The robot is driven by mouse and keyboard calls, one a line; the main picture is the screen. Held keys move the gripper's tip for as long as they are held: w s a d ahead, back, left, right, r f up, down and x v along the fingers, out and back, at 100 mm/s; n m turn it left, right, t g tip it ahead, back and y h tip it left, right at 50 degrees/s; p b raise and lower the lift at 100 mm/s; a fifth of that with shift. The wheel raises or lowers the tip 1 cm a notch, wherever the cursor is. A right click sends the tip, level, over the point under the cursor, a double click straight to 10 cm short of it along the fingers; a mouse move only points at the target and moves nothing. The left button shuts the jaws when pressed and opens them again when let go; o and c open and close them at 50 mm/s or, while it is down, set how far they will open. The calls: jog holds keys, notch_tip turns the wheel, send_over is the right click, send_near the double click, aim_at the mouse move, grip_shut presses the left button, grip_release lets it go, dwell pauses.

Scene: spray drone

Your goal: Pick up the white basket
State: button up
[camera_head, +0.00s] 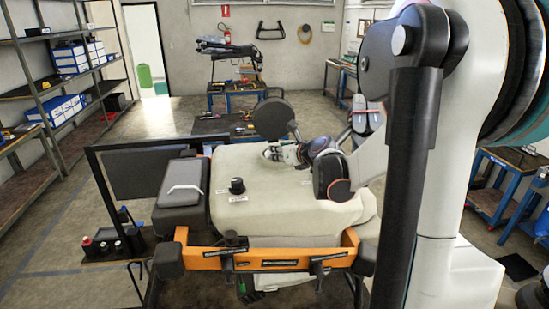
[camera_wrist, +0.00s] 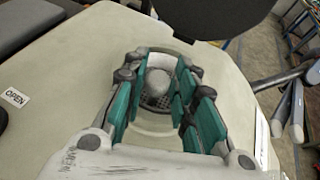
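A round basket (camera_wrist: 157,84), whitish in the middle with darker mesh around it, sits in the round opening of the beige tank (camera_head: 270,183). My gripper (camera_wrist: 163,72) has teal finger pads. Its fingers are spread apart on the left and right of the basket, with nothing visibly clamped. Whether the fingertips touch the basket or the rim, I cannot tell. In the camera_head view, my gripper (camera_head: 287,153) is low over the back of the tank, and the basket is hidden there. A dark round lid (camera_head: 273,118) stands raised just behind the opening, also at the top of the camera_wrist view (camera_wrist: 212,14).
A black knob (camera_head: 236,186) and a dark box (camera_head: 181,186) are left of the opening. An orange bar (camera_head: 270,258) crosses the tank's front. Shelves (camera_head: 50,75) line the left wall. A blue workbench (camera_head: 237,92) stands behind. Open floor (camera_head: 140,120) shows at the back left.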

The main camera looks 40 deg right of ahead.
jog(key=shift+s+a+r, duration=0.25)
jog(key=shift+s, duration=0.2)
jog(key=shift+w+f, duration=0.1)
jog(key=c, duration=0.6)
jog(key=shift+d, duration=0.1)
